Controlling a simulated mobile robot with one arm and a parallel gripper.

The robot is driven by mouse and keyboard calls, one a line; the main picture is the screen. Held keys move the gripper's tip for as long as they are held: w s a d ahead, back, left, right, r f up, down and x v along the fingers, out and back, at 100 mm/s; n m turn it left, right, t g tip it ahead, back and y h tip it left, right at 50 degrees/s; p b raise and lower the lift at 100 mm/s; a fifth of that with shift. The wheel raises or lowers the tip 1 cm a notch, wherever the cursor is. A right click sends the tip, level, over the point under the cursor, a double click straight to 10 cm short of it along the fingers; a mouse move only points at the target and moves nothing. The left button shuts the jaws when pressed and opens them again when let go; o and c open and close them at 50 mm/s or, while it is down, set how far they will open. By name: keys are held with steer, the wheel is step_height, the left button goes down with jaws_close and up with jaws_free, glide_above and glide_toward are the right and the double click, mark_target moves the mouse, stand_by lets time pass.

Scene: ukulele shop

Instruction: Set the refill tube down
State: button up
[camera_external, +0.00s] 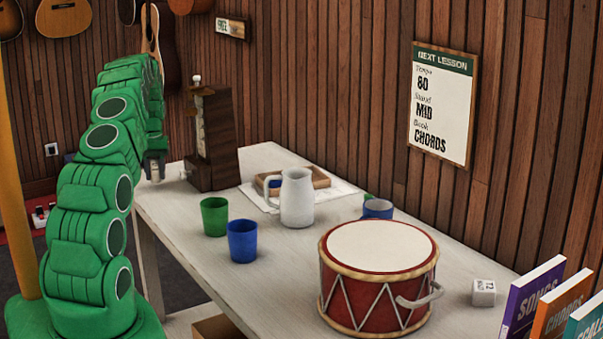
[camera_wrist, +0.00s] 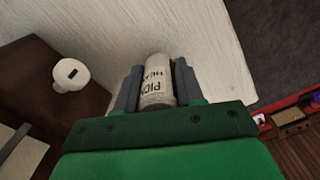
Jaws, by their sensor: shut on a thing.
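The refill tube (camera_wrist: 156,82) is a pale cylinder with dark lettering, partly readable as "PICK". In the wrist view my gripper (camera_wrist: 157,88) is shut on it, with a grey finger on each side. The white tabletop (camera_wrist: 150,25) lies behind the tube; I cannot tell how far apart they are. In the external view my gripper (camera_external: 154,168) is at the table's far left edge, just left of the wooden metronome (camera_external: 213,140). The tube is hard to make out there.
The metronome's brown body (camera_wrist: 45,85) and white knob (camera_wrist: 71,73) are close on the left in the wrist view. A white jug (camera_external: 297,198), green cup (camera_external: 214,217), blue cup (camera_external: 242,241) and red drum (camera_external: 340,290) stand farther along the table. Bare tabletop (camera_external: 180,215) lies left of the cups.

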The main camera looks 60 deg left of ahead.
steer(key=shift+f, duration=0.75)
steer(key=shift+f, duration=0.1)
steer(key=o, duration=1)
step_height(320, 180, up, 11)
steer(key=shift+r, duration=0.65)
